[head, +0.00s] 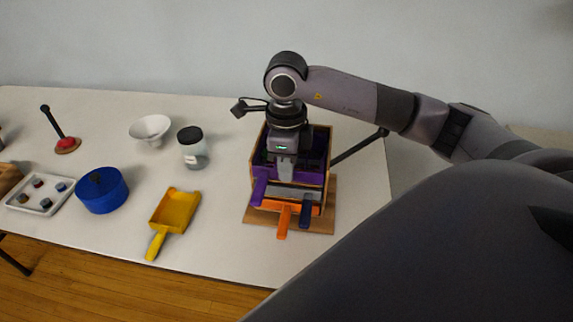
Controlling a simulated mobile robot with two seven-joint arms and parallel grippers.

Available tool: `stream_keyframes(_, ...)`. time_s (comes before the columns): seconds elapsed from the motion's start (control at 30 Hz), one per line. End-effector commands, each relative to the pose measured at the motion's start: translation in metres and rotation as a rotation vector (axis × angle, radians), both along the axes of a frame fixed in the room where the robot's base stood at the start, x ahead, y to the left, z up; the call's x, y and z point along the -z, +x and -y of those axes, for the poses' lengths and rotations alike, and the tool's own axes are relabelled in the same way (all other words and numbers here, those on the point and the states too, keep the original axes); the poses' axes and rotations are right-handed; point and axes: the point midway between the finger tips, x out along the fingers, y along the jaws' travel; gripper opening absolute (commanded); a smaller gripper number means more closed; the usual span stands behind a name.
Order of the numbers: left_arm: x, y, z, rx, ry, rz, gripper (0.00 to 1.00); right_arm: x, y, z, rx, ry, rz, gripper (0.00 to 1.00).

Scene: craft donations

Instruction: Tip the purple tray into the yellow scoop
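The purple tray (318,150) shows as purple walls inside a wooden box on the right part of the table. A purple handle (259,191) sticks out at the box's front left. My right gripper (286,174) points down over the box, within its outline. Its fingertips are too small and dark to tell whether they are open or touch anything. The yellow scoop (174,212) lies on the table left of the box, its handle toward the front edge. I cannot make out any contents in the tray. My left gripper is not in view.
Orange (283,222) and dark blue (305,216) handles also stick out of the box front, above a wooden board (328,212). A jar (194,150), white bowl (150,128), blue round container (102,190) and white tray (48,207) stand left. Table is clear between scoop and box.

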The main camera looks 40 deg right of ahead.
Motion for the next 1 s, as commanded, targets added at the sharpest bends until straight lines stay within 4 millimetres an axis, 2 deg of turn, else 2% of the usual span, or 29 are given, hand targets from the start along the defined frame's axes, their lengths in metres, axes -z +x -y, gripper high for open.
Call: stream_keyframes(1.0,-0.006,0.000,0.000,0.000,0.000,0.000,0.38,0.000,-0.040,-0.048,-0.003,0.001,0.000,0.00)
